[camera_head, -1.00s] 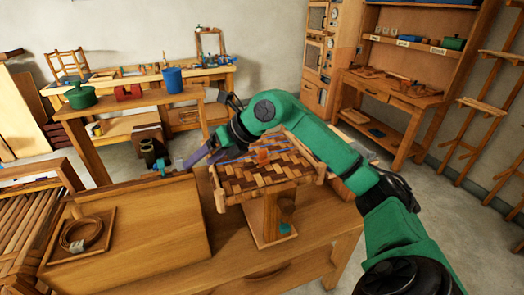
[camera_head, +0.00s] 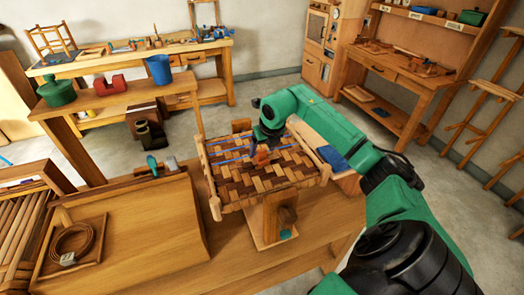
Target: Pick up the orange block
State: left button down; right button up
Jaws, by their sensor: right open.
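The small orange block (camera_head: 262,158) lies on the woven bark seat (camera_head: 240,190), near its far middle. My right arm, green and black, reaches in from the right. My right gripper (camera_head: 257,149) points down at the far part of the seat, right by the block. Its fingers are small and partly hidden, and whether they touch the block cannot be told. It is open. My left gripper is not in view.
The seat stands on a wooden workbench (camera_head: 190,262). A tray with a coiled strip (camera_head: 70,242) lies at the left. A hand tool (camera_head: 155,168) lies behind the board. A side table holds a green pot (camera_head: 56,92), a red item (camera_head: 110,86) and a blue cup (camera_head: 158,70).

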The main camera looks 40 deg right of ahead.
jog(key=shift+w+f, duration=0.15)
jog(key=shift+f, duration=0.2)
jog(key=shift+a+f, duration=0.1)
jog(key=shift+a, duration=0.05)
jog(key=shift+c, duration=1.2)
jog(key=shift+f, duration=0.1)
grip_shut()
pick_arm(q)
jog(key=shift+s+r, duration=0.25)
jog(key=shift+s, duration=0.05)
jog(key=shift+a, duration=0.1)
